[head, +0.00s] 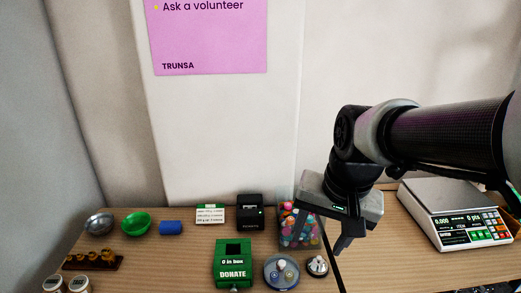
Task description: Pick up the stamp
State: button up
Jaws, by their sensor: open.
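No single object can be named with certainty as the stamp. One candidate is a small black block (249,213) with light lettering low on its front, at the back of the table. Short brown-gold knobs (93,259) in a dark rack at the far left are another; they are too small to tell. My gripper (343,233) is open and empty, pointing down above the table right of the middle. It is to the right of both candidates and touches neither. One finger shows clearly; the other is partly hidden.
A clear bin of coloured balls (298,226) stands close left of my gripper. A green donation box (233,264), round dish (281,272) and small bell-like object (317,266) stand in front. A scale (455,213) is at right.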

jog(key=w+f+m+g+b, duration=0.1)
jog(key=f+b, duration=0.3)
jog(key=f, duration=0.6)
jog(key=w+f+m+g+b, duration=0.1)
jog(key=w+f+m+b, duration=0.1)
jog(key=f, duration=0.9)
jog(key=w+f+m+b, duration=0.1)
jog(key=w+f+b, duration=0.2)
jog(key=f+b, duration=0.3)
jog(key=shift+w+d+f+m+g+h, duration=0.1)
jog(key=shift+d+f+m+g+h, duration=0.1)
jog(key=shift+f, duration=1.15)
jog(key=shift+w+d+f+m+g+h, duration=0.1)
jog(key=shift+f+m+g+h, duration=0.1)
jog(key=shift+f, duration=1.1)
jog(key=shift+s+f+b, duration=0.15)
jog(key=shift+f+b, duration=1)
jog(key=shift+f, duration=1.75)
jog(key=shift+r, duration=0.1)
jog(key=shift+c, duration=0.2)
jog(key=c, duration=0.9)
notch_tip(320, 180, up, 10)
jog(key=p, duration=0.3)
jog(key=shift+p, duration=0.4)
